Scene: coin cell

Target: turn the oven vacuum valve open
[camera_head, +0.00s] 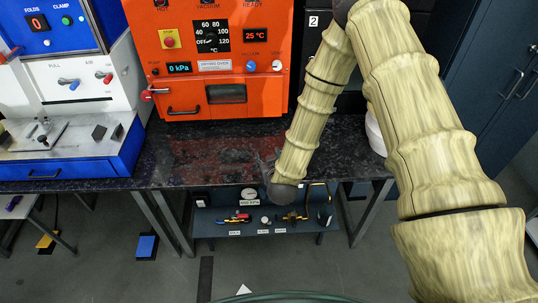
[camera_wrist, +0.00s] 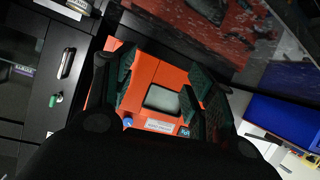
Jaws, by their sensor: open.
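The orange vacuum oven (camera_head: 180,95) stands on the dark bench, with its 0 kPa display lit. A small blue knob under the VACUUM label (camera_head: 250,66) is on its front panel, right of the display. The blue knob (camera_wrist: 128,122) shows small near the bottom of the oven front in the wrist view, where the picture is turned over. My gripper (camera_wrist: 163,76) is open and empty, its dark green fingers apart in front of the oven window (camera_wrist: 162,100). It is apart from the knob. In the head view the gripper is dark against the bench and hard to make out.
A second knob, white and red (camera_head: 277,65), sits right of the blue one. The oven's red-ended handle (camera_head: 150,92) sticks out at left. A white-and-blue machine (camera_head: 70,150) stands at left. A shelf under the bench (camera_head: 262,227) holds small valves and a gauge.

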